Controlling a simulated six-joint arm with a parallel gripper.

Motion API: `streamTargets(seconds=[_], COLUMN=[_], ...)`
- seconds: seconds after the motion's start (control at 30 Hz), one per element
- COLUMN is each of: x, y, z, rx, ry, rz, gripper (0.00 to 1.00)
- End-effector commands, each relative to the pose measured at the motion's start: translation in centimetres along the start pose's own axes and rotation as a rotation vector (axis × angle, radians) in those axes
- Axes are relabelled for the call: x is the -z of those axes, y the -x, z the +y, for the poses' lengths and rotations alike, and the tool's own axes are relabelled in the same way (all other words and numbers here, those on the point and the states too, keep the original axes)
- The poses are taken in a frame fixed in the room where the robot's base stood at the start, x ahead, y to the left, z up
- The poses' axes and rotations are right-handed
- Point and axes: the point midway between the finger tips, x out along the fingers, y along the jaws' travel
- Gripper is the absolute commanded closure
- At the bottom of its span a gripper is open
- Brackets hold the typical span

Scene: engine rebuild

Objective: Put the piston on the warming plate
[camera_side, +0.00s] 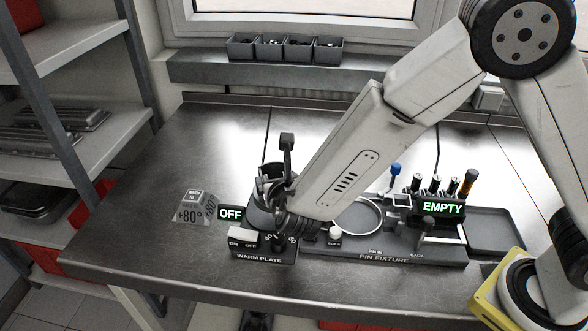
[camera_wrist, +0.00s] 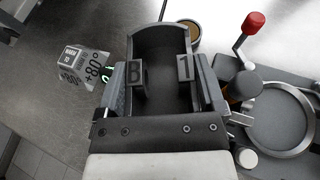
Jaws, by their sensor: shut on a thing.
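A dark, hollow, round-walled part that looks like the piston (camera_wrist: 160,40) is between the two fingers of my gripper (camera_wrist: 161,85) in the wrist view. Blocks marked "B" and "1" show against its inside. In the side view the piston (camera_side: 262,215) shows as a grey round body low over the warming plate (camera_side: 263,257), partly hidden by my gripper (camera_side: 277,192). I cannot tell whether it touches the plate. The plate's front carries a white ON/OFF switch and a dial. The sign beside it reads "OFF".
The pin fixture (camera_side: 385,255), with an "EMPTY" sign (camera_side: 443,208), stands right of the plate. A ring (camera_side: 360,217) lies on it and several upright tools stand behind. A grey +80° marker (camera_side: 196,207) is left. The bench further left is clear.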

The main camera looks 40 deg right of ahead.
Motion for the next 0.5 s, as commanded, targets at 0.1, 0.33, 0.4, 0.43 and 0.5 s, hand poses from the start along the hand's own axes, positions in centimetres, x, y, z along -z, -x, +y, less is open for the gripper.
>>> streamTargets(seconds=[0.1, 0.33, 0.4, 0.43, 0.5], x=[0.7, 1.3, 1.3, 1.3, 1.3], y=[-1.1, -1.9, -2.0, -2.0, -2.0], z=[0.6, 1.1, 1.1, 1.1, 1.1], rx=[0.001, -0.001, -0.001, -0.001, -0.001], ry=[0.0, -0.002, -0.002, -0.002, -0.002], rz=[-0.002, -0.003, -0.003, -0.003, -0.003], gripper=[1.0, 1.0, 1.0, 1.0, 1.0])
